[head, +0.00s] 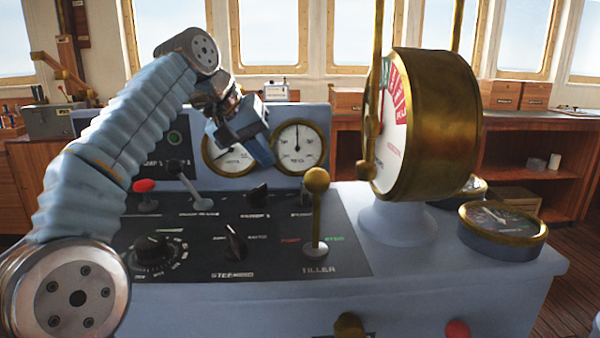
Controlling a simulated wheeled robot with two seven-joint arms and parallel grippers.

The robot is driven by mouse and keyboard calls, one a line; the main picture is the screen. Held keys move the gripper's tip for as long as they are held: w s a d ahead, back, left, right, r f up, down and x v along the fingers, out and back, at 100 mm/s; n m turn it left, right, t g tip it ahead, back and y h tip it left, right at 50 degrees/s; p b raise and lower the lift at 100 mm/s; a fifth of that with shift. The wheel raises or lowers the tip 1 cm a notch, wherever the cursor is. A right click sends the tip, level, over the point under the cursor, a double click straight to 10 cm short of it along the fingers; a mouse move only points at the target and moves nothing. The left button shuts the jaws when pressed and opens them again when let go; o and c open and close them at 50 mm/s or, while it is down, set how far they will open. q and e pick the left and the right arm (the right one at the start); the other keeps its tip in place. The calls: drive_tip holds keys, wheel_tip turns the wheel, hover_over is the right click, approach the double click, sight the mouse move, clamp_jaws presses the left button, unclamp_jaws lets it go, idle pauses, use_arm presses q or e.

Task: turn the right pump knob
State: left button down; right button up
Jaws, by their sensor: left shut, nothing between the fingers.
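A small black knob (258,194) stands on the console's dark panel, with a blurred label below it that may read pump. A second dark knob (304,196) is just right of it, partly hidden behind the tiller lever; its label is cut off too. I cannot tell for certain which is the right pump knob. My left gripper (263,158) is shut and empty, pointing down and right in front of the two round gauges. It appears above the black knob and apart from it. My right gripper is out of view.
The brass-knobbed tiller lever (317,210) stands upright close to the knobs. A big brass telegraph (435,125) rises on the right, beside a flat gauge (502,228).

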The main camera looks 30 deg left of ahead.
sight(304, 195)
use_arm(q)
drive_tip(key=b+x, duration=0.2)
drive_tip(key=x, duration=0.7)
drive_tip(key=shift+w+f, duration=0.2)
drive_tip(key=shift+f, duration=0.15)
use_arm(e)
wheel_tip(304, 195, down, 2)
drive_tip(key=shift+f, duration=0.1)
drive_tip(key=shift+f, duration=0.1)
